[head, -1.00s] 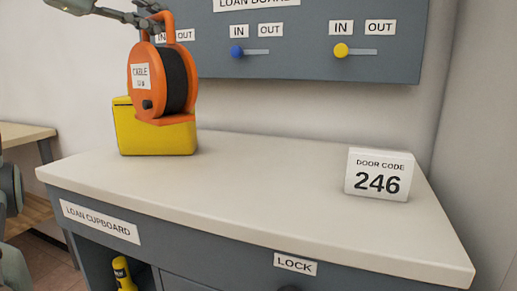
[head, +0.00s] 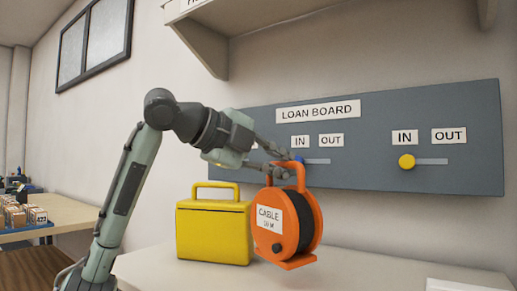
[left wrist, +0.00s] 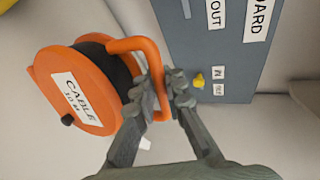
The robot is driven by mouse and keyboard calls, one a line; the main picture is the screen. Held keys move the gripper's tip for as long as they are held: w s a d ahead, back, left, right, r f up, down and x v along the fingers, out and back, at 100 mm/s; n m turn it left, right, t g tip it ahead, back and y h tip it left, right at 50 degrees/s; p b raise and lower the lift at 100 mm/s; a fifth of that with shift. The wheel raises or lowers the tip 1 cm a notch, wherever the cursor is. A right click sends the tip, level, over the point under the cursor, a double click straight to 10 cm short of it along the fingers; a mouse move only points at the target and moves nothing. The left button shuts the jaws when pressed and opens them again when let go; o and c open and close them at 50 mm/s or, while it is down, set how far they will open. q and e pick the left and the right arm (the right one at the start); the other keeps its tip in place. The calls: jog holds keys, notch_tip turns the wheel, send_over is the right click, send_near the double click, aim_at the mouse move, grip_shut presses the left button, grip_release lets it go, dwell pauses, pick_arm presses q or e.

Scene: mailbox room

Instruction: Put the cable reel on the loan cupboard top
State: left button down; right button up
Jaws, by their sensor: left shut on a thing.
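The orange cable reel (head: 306,221) with black cable and a "CABLE" label hangs upright from its handle in the head view. My left gripper (head: 283,168) is shut on that handle. In the left wrist view the fingers (left wrist: 165,100) close around the handle of the reel (left wrist: 85,92). The pale loan cupboard top (head: 350,277) lies below the reel. I cannot tell whether the reel's foot touches it. My right gripper is not in view.
A yellow box with a handle (head: 213,232) stands on the top, left of the reel. The grey loan board (head: 370,170) with coloured sliders is on the wall behind. A white block (head: 465,285) shows at the lower right. A shelf (head: 300,30) juts out above.

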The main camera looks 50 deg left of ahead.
aim_at(299, 197)
pick_arm(q)
jog(key=shift+w+d+f, duration=0.5)
jog(key=shift+w+d, duration=0.25)
jog(key=shift+w, duration=0.1)
jog(key=shift+w+d+f, duration=0.25)
jog(key=shift+w+f, duration=0.05)
notch_tip(299, 197, down, 3)
jog(key=shift+f+b, duration=0.1)
jog(key=shift+b, duration=0.25)
jog(key=shift+f, duration=0.35)
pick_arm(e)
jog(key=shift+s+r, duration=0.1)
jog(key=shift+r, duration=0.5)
pick_arm(q)
jog(key=shift+f, duration=0.1)
jog(key=c, duration=1.9)
grip_release()
jog(key=shift+f, duration=0.15)
jog(key=shift+c, duration=0.2)
jog(key=o, duration=0.3)
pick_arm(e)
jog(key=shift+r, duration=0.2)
pick_arm(q)
jog(key=shift+o, duration=0.2)
